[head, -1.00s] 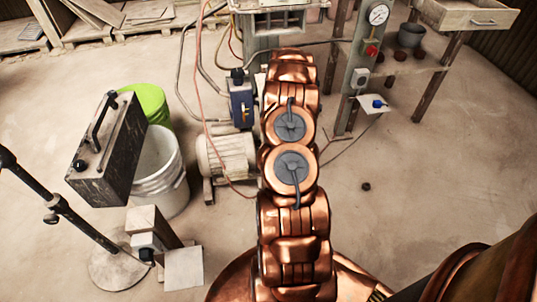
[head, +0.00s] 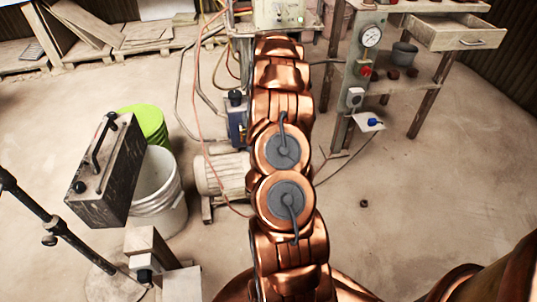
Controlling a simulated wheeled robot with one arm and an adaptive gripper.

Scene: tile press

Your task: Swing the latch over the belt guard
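A dark, scuffed box (head: 113,190) at the left has a black bar (head: 103,140) on its top edge and round black knobs. The box may be the belt guard and the bar its latch, but I cannot tell for sure. My copper arm runs up the middle of the head view, and its far end is in front of the press machine (head: 285,15) at the top. My gripper is not visible, so its position relative to the latch is hidden.
A white bucket (head: 165,195) and a green bucket (head: 145,122) stand by the dark box. A pale motor (head: 220,175) is left of my arm. A black pole stand (head: 50,222) is at lower left. A gauge post (head: 362,75) and drawer table (head: 460,32) stand right; the right floor is mostly clear.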

